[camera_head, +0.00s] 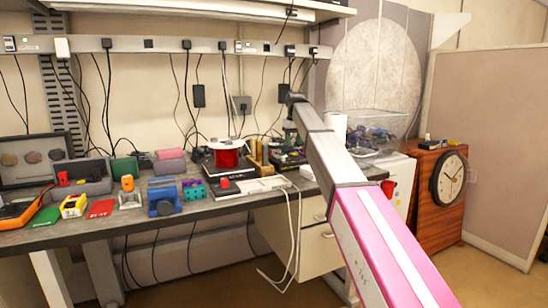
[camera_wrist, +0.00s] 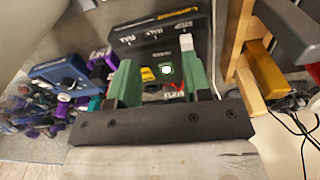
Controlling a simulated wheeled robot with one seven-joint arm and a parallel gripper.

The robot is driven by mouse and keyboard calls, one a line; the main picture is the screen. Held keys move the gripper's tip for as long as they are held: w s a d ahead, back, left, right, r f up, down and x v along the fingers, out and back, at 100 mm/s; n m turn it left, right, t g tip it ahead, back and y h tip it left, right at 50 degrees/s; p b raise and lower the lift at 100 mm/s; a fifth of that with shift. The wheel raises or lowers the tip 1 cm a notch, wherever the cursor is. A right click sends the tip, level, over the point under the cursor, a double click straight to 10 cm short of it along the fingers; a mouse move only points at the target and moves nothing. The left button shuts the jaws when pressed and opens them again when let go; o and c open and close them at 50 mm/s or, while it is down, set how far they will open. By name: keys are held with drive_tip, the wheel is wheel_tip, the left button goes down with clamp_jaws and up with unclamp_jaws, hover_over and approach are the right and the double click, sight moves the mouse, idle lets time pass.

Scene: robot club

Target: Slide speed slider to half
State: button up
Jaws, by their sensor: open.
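A dark control box (camera_wrist: 150,42) with white lettering, seen upside down, lies at the top middle of the wrist view. The labels seem to read FULL, HALF and STOP from left to right. A pale upright knob (camera_wrist: 187,42), apparently the slider's, stands at the box's right part, by the STOP label. My gripper (camera_wrist: 158,66) is open, its two green fingers apart. The right finger's tip is close below the knob in the picture; I cannot tell whether they touch. In the head view my arm hides most of that area.
In the wrist view, wooden posts (camera_wrist: 232,45) stand close on the right and a blue device (camera_wrist: 62,74) on the left. In the head view, a red spool (camera_head: 227,158) and white power strip (camera_head: 250,187) sit on the crowded bench (camera_head: 110,228).

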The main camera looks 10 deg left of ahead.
wheel_tip(320, 180, up, 3)
hover_over(283, 159)
drive_tip(key=w, duration=0.2)
drive_tip(key=shift+n+g, duration=0.4)
drive_tip(key=f, duration=1.1)
drive_tip(key=shift+s+a, duration=0.1)
drive_tip(key=shift+a, duration=0.2)
clamp_jaws()
drive_tip(key=shift+d, duration=0.1)
